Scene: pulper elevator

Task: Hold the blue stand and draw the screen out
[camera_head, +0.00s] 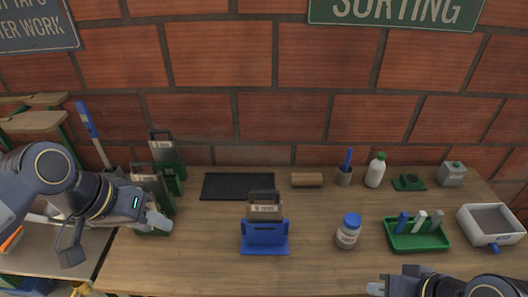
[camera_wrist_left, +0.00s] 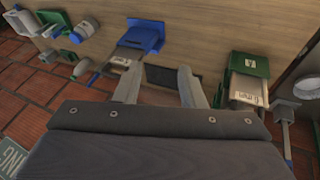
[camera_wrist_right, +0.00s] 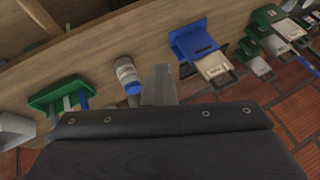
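The blue stand (camera_head: 265,240) stands upright on the workbench, just right of the middle of the table. The screen (camera_head: 264,208), a dark-framed plate with a pale "9 mm" label, sits upright in it. In the left wrist view the blue stand (camera_wrist_left: 146,36) and screen (camera_wrist_left: 122,62) lie beyond the fingers. My left gripper (camera_head: 160,208) is open and empty, left of the stand and close to the green stands. My right gripper (camera_head: 376,287) is shut and empty at the table's front edge, right of and nearer than the stand. Neither gripper touches the stand.
Green stands with screens (camera_head: 168,165) are at the left. A dark mat (camera_head: 238,186) lies behind the blue stand. A blue-capped jar (camera_head: 348,232), a green tray (camera_head: 415,240) and a grey box (camera_head: 491,222) stand to the right. The table front near the stand is clear.

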